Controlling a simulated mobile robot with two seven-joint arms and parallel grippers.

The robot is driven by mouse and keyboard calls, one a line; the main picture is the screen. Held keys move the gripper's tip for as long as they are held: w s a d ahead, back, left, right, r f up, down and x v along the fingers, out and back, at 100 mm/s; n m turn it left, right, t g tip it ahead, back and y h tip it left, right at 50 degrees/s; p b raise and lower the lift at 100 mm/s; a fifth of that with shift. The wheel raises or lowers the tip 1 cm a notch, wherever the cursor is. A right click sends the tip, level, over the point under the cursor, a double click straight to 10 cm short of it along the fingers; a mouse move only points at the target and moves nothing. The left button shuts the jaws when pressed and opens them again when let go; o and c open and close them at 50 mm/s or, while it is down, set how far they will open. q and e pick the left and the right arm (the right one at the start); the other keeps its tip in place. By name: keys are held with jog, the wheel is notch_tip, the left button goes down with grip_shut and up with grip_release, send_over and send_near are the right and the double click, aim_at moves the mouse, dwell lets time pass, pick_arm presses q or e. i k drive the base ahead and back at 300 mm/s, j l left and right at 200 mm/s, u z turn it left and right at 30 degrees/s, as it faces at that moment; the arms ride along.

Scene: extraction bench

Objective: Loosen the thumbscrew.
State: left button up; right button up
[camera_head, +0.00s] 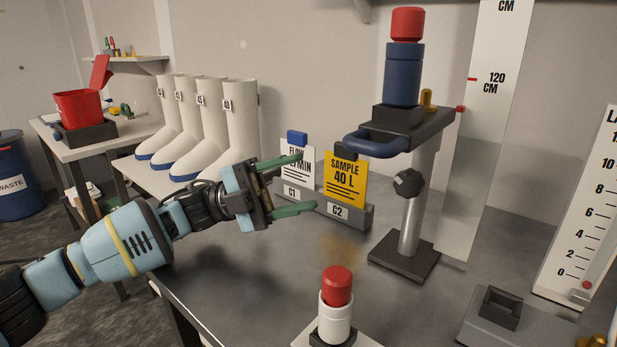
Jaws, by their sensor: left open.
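A dark faceted knob, which looks like the thumbscrew (408,182), sits on the side of the grey metal post (415,215) of a stand. The post rises from a dark square base (404,256) and carries a dark platform (425,125) with a blue loop handle (376,144). A blue cylinder with a red cap (403,70) stands upright on the platform. My left gripper (307,183) is open and empty, with its green fingers pointing right, towards the post. It is left of the knob and apart from it. My right gripper is not in view.
Two cards, white (298,168) and yellow (345,181), stand in a grey holder (355,213) by my left fingertips. A white bottle with a red cap (336,304) stands at the front. A grey fixture (500,308) is at front right. The bench between is clear.

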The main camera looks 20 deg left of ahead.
aim_at(409, 183)
jog(key=k, duration=1)
